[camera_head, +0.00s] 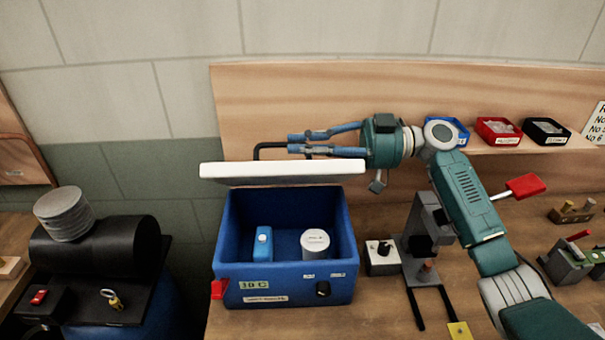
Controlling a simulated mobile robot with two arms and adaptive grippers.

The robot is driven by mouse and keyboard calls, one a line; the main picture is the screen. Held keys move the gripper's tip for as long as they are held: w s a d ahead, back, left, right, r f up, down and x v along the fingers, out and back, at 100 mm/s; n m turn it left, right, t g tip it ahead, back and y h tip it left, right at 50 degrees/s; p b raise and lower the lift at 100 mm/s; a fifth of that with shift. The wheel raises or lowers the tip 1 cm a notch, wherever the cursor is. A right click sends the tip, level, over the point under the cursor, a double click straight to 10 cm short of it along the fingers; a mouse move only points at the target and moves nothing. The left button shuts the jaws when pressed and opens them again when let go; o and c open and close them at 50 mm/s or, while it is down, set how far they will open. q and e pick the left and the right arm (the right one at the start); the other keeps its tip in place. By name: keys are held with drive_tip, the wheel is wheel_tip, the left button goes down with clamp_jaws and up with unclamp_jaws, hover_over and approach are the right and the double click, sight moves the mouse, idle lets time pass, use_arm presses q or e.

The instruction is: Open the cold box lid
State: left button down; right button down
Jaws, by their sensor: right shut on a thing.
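The cold box (285,280) is a blue open-topped box on the wooden bench, with a small display and a black knob on its front. Its white lid (280,170) stands up off the box at the back, seen nearly edge-on, so the inside shows. A black bar handle (262,147) rises behind the lid's top edge. My right gripper (292,144) reaches in from the right and is shut on the handle; the exact contact is partly hidden behind the lid. Inside the box are a white round tin (315,242) and a blue block-like item (263,244). My left gripper is not in view.
A small black-knobbed unit (382,257) and a grey stand (420,240) are close to the box's right side. Blue, red (498,130) and black (545,131) bins line the back shelf. A black cylindrical machine (95,245) stands at the left, across a gap.

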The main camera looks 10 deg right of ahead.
drive_tip(key=w+d+r+m+b, duration=0.1)
drive_tip(key=w+r+m+b, duration=0.1)
drive_tip(key=w, duration=0.4)
drive_tip(key=shift+w+d+r+m, duration=0.2)
drive_tip(key=shift+w+r+m, duration=0.1)
drive_tip(key=shift+m, duration=0.6)
